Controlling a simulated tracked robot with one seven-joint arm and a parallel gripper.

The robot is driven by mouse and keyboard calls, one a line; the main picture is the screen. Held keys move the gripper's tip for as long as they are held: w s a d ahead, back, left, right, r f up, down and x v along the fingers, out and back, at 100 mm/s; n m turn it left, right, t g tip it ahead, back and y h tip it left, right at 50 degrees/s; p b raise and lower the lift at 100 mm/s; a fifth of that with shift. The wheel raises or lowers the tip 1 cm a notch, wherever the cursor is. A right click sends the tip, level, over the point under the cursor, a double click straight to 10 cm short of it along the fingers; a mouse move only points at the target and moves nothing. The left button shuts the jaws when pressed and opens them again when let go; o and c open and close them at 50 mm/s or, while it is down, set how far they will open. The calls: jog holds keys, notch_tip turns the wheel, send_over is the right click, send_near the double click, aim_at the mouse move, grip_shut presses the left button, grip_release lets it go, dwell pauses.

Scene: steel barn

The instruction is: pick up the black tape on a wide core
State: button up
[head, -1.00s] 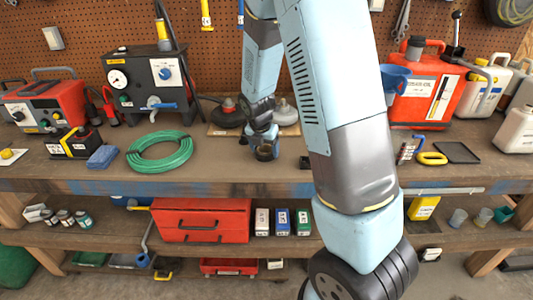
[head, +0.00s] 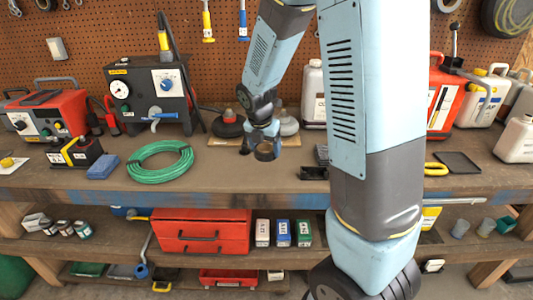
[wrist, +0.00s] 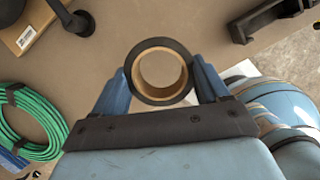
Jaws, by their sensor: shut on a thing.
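The black tape on a wide core (wrist: 160,43) is a dark ring with a tan inner core. In the wrist view it sits between the two blue fingers of my gripper (wrist: 160,78), which are shut on its outer sides. In the head view the tape (head: 265,152) shows small at the end of my gripper (head: 262,146), over the middle of the workbench (head: 230,178). Its opening faces the wrist camera. I cannot tell exactly how far it is above the bench top.
A green hose coil (head: 160,172) and a blue sponge-like block (head: 103,167) lie to the left. Two round-based items, one dark (head: 228,127), stand behind the gripper. A black bracket-like piece (head: 314,172) lies to the right. A white jug (head: 313,95) stands behind.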

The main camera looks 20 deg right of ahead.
jog(key=s+a+r, duration=0.3)
jog(key=s+r, duration=0.3)
jog(key=s, duration=0.4)
jog(key=shift+a, duration=0.1)
dwell(0.5)
